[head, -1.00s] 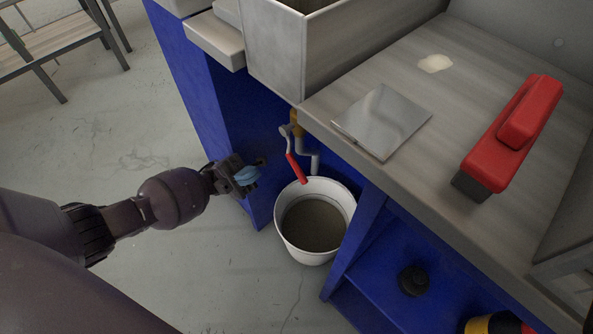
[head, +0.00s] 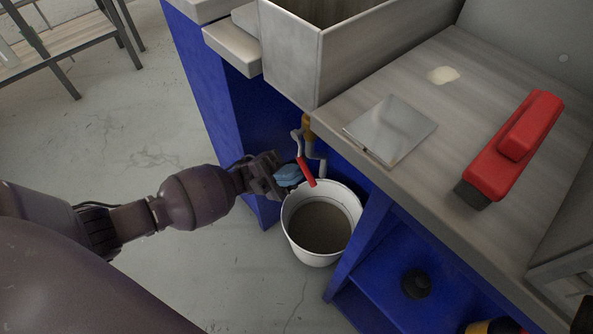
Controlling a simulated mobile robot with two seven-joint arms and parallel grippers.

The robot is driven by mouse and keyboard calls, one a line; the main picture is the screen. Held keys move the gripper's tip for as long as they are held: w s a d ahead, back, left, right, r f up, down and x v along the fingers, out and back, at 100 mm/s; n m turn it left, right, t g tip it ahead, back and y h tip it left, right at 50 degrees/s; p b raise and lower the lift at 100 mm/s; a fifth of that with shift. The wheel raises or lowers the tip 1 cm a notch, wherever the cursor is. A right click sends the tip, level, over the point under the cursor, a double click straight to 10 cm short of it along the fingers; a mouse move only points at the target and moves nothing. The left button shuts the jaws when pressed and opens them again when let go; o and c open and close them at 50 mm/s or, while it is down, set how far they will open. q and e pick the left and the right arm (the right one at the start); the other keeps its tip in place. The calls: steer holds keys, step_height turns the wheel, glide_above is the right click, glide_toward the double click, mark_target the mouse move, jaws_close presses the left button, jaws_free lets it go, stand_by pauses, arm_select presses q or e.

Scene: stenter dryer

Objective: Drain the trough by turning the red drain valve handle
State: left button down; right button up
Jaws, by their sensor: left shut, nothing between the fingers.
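The red drain valve handle (head: 306,171) slants down to the right from a brass valve (head: 307,122) under the grey trough (head: 318,60). A grey bent drain pipe (head: 320,156) hangs beside it over a white bucket (head: 291,236), which has a grey-brown inside. My left gripper (head: 289,176), with bluish fingertips, is shut and empty. Its tips are just left of the red handle and close to it; I cannot tell whether they touch. My right gripper is out of view.
A grey worktop (head: 420,130) holds a metal plate (head: 390,130), a red block-shaped tool (head: 512,148) and a pale patch (head: 443,75). The blue frame's post (head: 358,245) stands right of the bucket. A dark round object (head: 415,284) sits on the blue shelf.

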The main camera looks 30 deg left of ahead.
arm_select(q)
steer(key=shift+x, duration=0.9)
steer(key=shift+s+d+r, duration=0.15)
steer(key=shift+d+r, duration=0.1)
steer(key=shift+d, duration=0.15)
steer(key=shift+s+d+r, duration=0.15)
steer(key=shift+d+r, duration=0.05)
steer(key=shift+d, duration=0.25)
steer(key=shift+f, duration=0.1)
